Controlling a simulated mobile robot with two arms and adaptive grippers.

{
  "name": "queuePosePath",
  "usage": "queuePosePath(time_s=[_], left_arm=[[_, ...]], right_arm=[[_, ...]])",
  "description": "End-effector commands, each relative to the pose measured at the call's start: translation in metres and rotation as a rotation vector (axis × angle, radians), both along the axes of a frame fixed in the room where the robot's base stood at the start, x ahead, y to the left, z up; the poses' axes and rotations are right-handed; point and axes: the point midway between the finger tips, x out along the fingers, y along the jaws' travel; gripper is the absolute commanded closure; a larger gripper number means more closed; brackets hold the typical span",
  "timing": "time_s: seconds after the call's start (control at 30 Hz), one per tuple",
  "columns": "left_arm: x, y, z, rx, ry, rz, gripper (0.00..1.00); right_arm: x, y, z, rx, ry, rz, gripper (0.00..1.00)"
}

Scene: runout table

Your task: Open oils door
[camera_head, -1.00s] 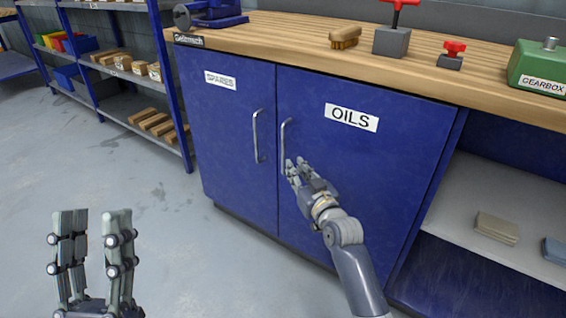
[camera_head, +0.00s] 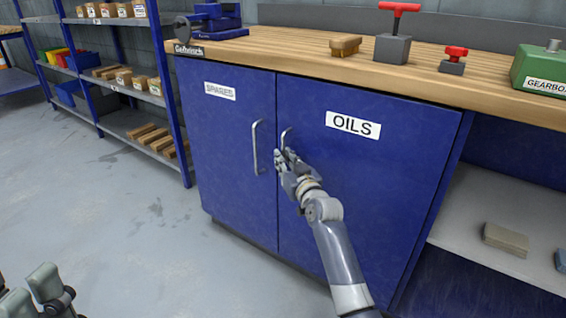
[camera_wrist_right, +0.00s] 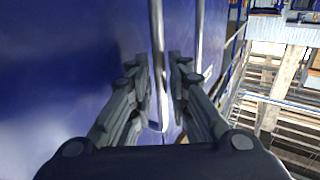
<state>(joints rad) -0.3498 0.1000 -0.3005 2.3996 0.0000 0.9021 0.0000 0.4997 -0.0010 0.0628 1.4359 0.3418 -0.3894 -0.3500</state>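The blue oils door (camera_head: 360,190), with a white OILS label (camera_head: 353,125), is closed in the head view. Its upright metal handle (camera_head: 285,137) is near the door's left edge, its lower part hidden by my right gripper (camera_head: 286,160). In the right wrist view the handle (camera_wrist_right: 157,45) runs between the two fingers of the right gripper (camera_wrist_right: 161,75). The fingers are close on either side, with a small gap still showing, so they do not look clamped. My left gripper (camera_head: 30,292) is partly cut off at the lower left, its fingers apart and empty.
The SPARES door (camera_head: 228,150), with its own handle (camera_head: 258,147), is closed on the left. The wooden worktop (camera_head: 300,50) carries a brush, red-handled tools and a green gearbox (camera_head: 540,70). An open shelf (camera_head: 500,215) is on the right. Floor (camera_head: 140,230) at left is clear.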

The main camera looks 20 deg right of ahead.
Motion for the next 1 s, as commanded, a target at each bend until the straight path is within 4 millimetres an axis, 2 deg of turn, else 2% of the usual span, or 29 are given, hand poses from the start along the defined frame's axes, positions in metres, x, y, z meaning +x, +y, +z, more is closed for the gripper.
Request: queuePosePath(time_s=[0.2, 0.47, 0.5, 0.57, 0.6, 0.87, 1.0], left_arm=[[0.000, 0.000, -0.006, 0.000, 0.001, 0.000, 0.60], [0.000, 0.000, -0.006, 0.001, 0.002, 0.000, 0.60], [0.000, 0.000, -0.006, 0.001, 0.002, 0.000, 0.60], [0.000, 0.000, -0.006, 0.001, 0.002, 0.000, 0.60], [0.000, 0.000, -0.006, 0.001, 0.003, 0.000, 0.60], [0.000, 0.000, -0.005, 0.001, 0.003, 0.000, 0.60], [0.001, 0.000, -0.002, 0.001, 0.003, 0.000, 0.60]], right_arm=[[0.013, 0.001, 0.000, 0.001, -0.001, 0.000, 0.83], [0.014, 0.001, 0.001, 0.001, -0.001, 0.000, 0.83], [0.014, 0.001, 0.001, 0.001, -0.001, 0.000, 0.85], [0.014, 0.001, 0.001, 0.001, -0.001, 0.000, 0.99], [0.014, 0.001, 0.001, 0.001, -0.001, 0.000, 1.00], [0.012, 0.002, 0.001, 0.000, 0.000, 0.005, 1.00], [0.003, 0.010, 0.001, -0.002, 0.000, 0.033, 1.00]])
